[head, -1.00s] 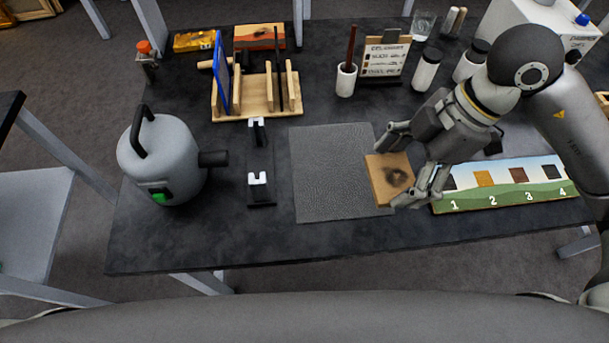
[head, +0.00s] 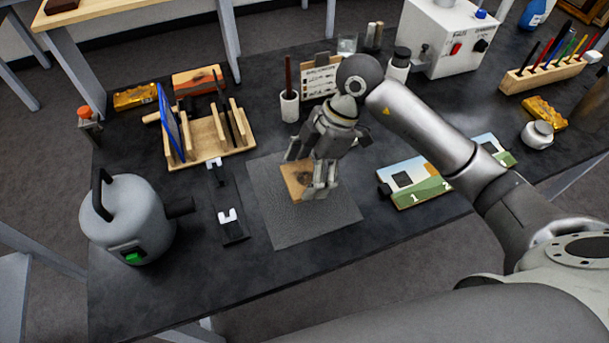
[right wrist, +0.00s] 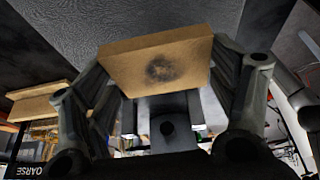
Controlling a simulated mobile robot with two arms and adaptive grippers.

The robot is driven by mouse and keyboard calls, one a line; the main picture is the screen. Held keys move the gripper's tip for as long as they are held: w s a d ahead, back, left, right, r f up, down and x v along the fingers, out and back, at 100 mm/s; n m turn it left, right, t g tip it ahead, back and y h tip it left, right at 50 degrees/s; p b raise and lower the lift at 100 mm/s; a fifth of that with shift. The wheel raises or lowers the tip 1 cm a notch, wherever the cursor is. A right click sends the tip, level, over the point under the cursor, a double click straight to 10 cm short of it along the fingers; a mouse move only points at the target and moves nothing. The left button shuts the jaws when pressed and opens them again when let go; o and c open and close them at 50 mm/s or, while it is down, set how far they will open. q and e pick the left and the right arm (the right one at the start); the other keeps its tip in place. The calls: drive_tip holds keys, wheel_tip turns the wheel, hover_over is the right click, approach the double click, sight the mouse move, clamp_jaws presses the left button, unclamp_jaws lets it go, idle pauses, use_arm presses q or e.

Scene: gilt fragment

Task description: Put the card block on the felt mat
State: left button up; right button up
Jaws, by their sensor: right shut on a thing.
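The card block (head: 295,181), a tan flat block with a dark smudge, is between the fingers of my right gripper (head: 306,177). The right gripper is shut on it. The felt mat (head: 285,226), a grey textured sheet, lies on the dark table, and the block shows over its upper part in the head view. I cannot tell whether the block touches the mat. In the right wrist view the block (right wrist: 155,65) sits between both fingers, with the grey mat (right wrist: 175,16) behind it. My left gripper is not in view.
A black stand with white clips (head: 228,216) and a grey canister (head: 128,220) stand left of the mat. A wooden rack (head: 208,150) and white cup (head: 289,106) stand behind. The mat's front part is clear.

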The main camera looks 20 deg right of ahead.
sight(305, 179)
drive_tip(key=shift+w+f, duration=0.55)
drive_tip(key=shift+f, duration=0.15)
drive_tip(key=shift+w+f, duration=0.35)
drive_tip(key=shift+f, duration=0.1)
wheel_tip(305, 179, down, 2)
drive_tip(key=shift+s+f+p, duration=0.1)
drive_tip(key=shift+f+p, duration=0.1)
drive_tip(key=shift+p, duration=0.35)
drive_tip(key=shift+d+f, duration=0.1)
drive_tip(key=shift+f, duration=0.1)
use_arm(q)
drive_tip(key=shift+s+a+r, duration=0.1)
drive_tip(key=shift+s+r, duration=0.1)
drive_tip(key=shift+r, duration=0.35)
use_arm(e)
drive_tip(key=shift+f, duration=0.1)
drive_tip(key=shift+f, duration=0.15)
drive_tip(key=o, duration=1)
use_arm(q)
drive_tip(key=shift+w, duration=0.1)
